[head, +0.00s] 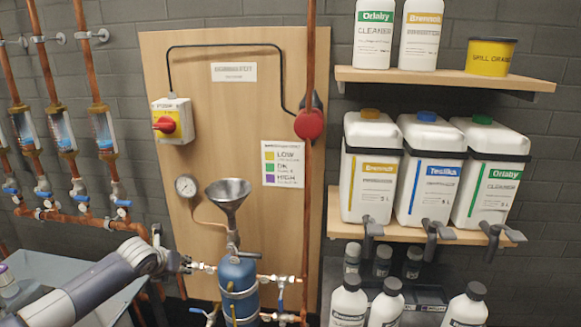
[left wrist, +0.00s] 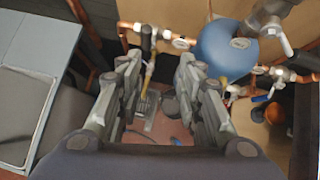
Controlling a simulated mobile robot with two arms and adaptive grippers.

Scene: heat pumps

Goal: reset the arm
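My left arm (head: 100,280) reaches in from the left in the head view. Its gripper (head: 183,262) is beside the copper pipe and valve fittings, left of a blue vessel (head: 238,285) with a metal funnel (head: 228,195) above it. In the left wrist view the two fingers of the left gripper (left wrist: 160,68) stand apart with nothing held between them. The blue vessel also shows there (left wrist: 226,50), ahead and to the right of the fingers. My right gripper is in neither view.
A wooden panel (head: 235,120) carries a red-knobbed switch box (head: 171,121) and a gauge (head: 186,187). Shelves at right hold large canisters (head: 427,170); several bottles (head: 386,302) stand below. Copper pipes with valves (head: 75,190) line the left wall. A grey table (head: 50,265) is at lower left.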

